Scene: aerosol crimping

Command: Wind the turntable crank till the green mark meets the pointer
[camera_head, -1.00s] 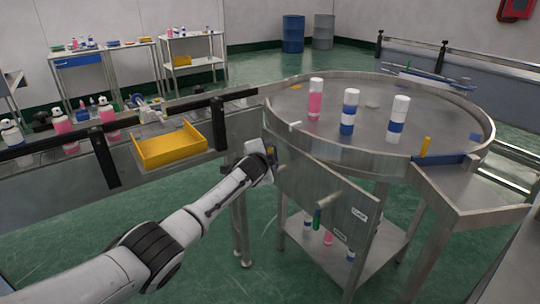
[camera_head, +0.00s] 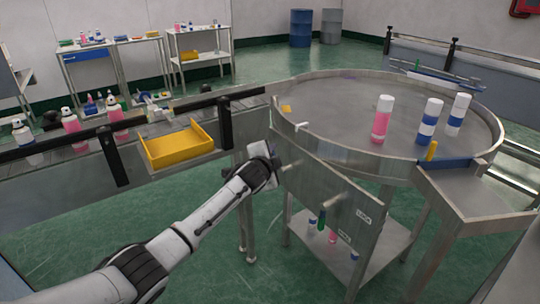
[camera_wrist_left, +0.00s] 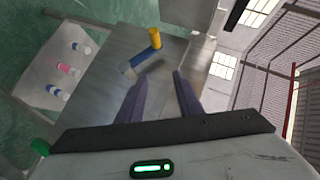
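The turntable (camera_head: 340,120) carries a pink-and-white can (camera_head: 382,118) and two blue-and-white cans (camera_head: 430,122) (camera_head: 457,114) on its right half. A steel side plate (camera_head: 350,225) hangs below its front rim. My left gripper (camera_head: 277,163) is at the plate's upper left end. In the left wrist view its dark fingers (camera_wrist_left: 160,95) are apart with nothing visible between them. I cannot make out the green mark. A yellow post (camera_head: 431,150) stands at the rim; whether it is the pointer is unclear.
A yellow tray (camera_head: 178,147) and a conveyor rail (camera_head: 150,118) lie left of the turntable. Cans stand on the lower shelf (camera_head: 335,252). An outfeed table (camera_head: 475,190) adjoins on the right. Green floor is open at the lower middle.

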